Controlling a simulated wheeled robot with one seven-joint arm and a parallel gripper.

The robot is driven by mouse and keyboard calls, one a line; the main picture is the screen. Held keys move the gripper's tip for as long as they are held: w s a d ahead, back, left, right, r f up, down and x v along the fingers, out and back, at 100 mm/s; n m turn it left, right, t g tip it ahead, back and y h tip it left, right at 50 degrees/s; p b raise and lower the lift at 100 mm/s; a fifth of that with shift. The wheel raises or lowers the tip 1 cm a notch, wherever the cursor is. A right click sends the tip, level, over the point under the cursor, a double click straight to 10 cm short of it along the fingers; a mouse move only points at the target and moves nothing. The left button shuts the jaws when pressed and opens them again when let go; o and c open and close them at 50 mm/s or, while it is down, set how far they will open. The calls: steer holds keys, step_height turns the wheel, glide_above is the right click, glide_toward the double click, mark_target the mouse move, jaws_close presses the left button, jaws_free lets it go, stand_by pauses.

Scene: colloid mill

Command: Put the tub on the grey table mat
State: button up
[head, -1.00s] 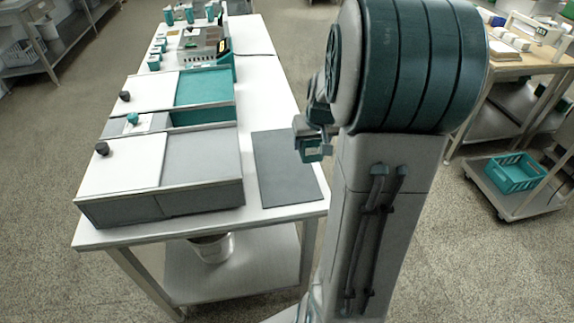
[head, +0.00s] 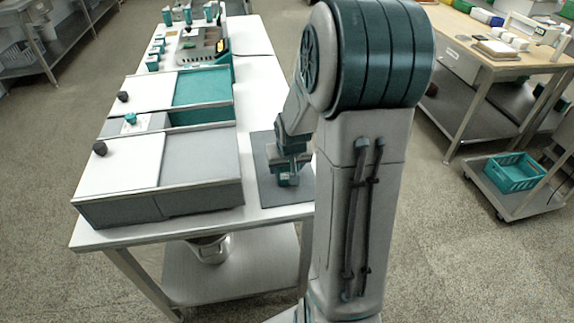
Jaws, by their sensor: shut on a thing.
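The grey table mat (head: 300,196) lies flat near the front right corner of the white table. My gripper (head: 287,170) points down over the mat, partly hidden by its own links. It is shut on the tub (head: 288,181), a small teal and grey shape at its lower end. The tub is over the middle of the mat in the picture. I cannot tell whether it touches the mat or hangs just above it.
A long grey unit (head: 200,200) with sliding lids and dark knobs stands left of the mat, close to its edge. A machine and teal cups are at the far end. Under the table is a metal bucket (head: 209,248). A teal crate (head: 514,172) sits on a trolley at right.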

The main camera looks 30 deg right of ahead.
steer(key=shift+f, duration=0.2)
steer(key=o, duration=1.3)
steer(key=shift+c, duration=0.2)
steer(key=shift+r, duration=0.2)
steer(key=shift+r, duration=0.2)
steer(key=p+v, duration=0.1)
steer(key=v, duration=1)
steer(key=s+a+r+n+g+y, duration=0.1)
steer(key=s+a+r+n, duration=0.2)
steer(key=s+a, duration=0.9)
steer(key=s, duration=0.2)
steer(key=shift+s+a, duration=0.4)
